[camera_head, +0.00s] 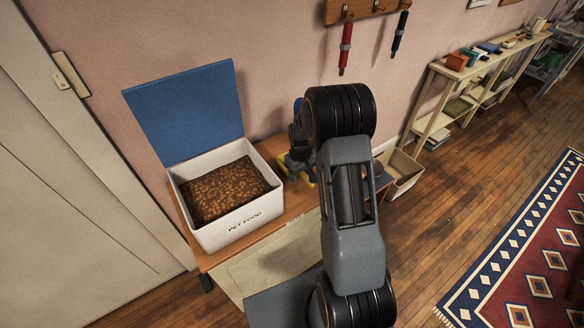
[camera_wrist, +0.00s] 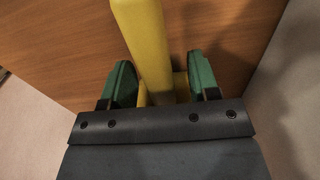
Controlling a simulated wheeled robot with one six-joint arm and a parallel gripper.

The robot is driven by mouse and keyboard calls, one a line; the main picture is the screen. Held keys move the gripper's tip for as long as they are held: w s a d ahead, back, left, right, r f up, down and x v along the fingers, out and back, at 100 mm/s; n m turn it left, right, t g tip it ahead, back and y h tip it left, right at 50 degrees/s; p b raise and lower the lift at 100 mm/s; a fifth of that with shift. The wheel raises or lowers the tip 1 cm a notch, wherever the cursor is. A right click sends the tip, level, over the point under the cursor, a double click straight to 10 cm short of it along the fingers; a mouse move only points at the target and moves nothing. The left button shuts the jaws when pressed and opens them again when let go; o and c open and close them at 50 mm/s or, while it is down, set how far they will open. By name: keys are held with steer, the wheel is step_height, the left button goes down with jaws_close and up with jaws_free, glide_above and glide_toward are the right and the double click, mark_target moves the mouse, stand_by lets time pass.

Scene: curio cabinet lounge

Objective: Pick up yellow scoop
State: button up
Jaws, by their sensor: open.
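The yellow scoop (camera_wrist: 145,40) shows in the wrist view as a long yellow bar running from the top edge down between my two green fingers. More yellow parts of it show low between the fingers. My gripper (camera_wrist: 161,75) is open, with one finger on each side of the scoop; a gap shows on the left, and I cannot tell whether the right finger touches it. In the head view, only a small yellow part of the scoop (camera_head: 309,177) shows beside my gripper (camera_head: 293,163) on the wooden table. My arm hides most of it.
A white pet food bin (camera_head: 240,221) full of brown kibble stands left on the table (camera_head: 298,200), its blue lid (camera_head: 187,112) open against the wall. Red and black tools hang from a wall rack (camera_head: 362,10). An open box (camera_head: 402,172) sits right of my arm.

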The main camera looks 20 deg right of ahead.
steer(key=shift+f, duration=0.8)
steer(key=c, duration=1)
